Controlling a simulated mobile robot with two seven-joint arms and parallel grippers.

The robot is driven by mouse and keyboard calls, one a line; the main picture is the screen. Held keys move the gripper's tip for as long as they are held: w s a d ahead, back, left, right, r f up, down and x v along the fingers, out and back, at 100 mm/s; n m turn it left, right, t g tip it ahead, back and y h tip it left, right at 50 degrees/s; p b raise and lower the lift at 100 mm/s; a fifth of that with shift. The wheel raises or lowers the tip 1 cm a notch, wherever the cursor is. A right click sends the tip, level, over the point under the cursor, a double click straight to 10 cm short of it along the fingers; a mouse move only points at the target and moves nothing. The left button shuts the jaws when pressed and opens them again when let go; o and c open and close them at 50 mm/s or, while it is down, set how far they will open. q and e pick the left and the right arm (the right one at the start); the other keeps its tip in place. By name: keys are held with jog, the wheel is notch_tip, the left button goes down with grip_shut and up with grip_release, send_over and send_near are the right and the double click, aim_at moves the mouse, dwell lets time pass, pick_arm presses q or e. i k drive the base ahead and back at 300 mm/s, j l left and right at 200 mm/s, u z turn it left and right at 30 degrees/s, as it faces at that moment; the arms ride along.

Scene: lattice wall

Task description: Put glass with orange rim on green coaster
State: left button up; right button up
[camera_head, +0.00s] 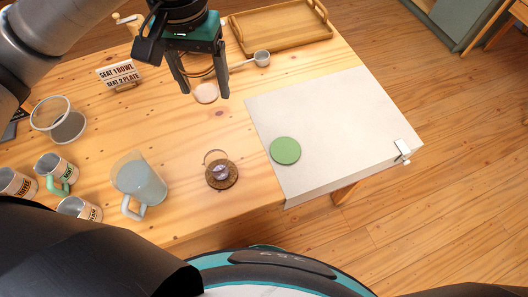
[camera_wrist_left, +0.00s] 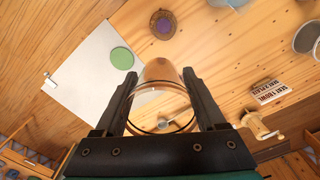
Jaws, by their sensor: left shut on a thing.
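My left gripper (camera_head: 202,92) is shut on a clear glass with an orange-brown rim (camera_head: 205,93), its fingers on either side of it. In the left wrist view the glass (camera_wrist_left: 162,72) sits between the fingers (camera_wrist_left: 160,85), rim toward the gripper and base pointing away. Whether its base touches the table is hard to tell. The green coaster (camera_head: 285,151) lies flat and bare on a pale cloth, to the lower right of the gripper; it also shows in the left wrist view (camera_wrist_left: 122,58). My right gripper is not in view.
The pale cloth (camera_head: 340,120) has a clip (camera_head: 403,151) at its edge. A brown coaster (camera_head: 222,175) with a clear vessel stands left of the green coaster. A pitcher (camera_head: 140,180), mugs (camera_head: 57,168), a sign (camera_head: 119,75), a scoop (camera_head: 262,58) and a wooden tray (camera_head: 280,42) surround the area.

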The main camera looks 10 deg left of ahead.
aim_at(285, 150)
jog(key=i+l+u, duration=0.15)
jog(key=l+u, duration=0.2)
jog(key=i+l+u, duration=0.1)
jog(key=l+u, duration=0.25)
jog(key=l, duration=0.25)
jog(key=l+u, duration=0.35)
jog(key=l, duration=0.15)
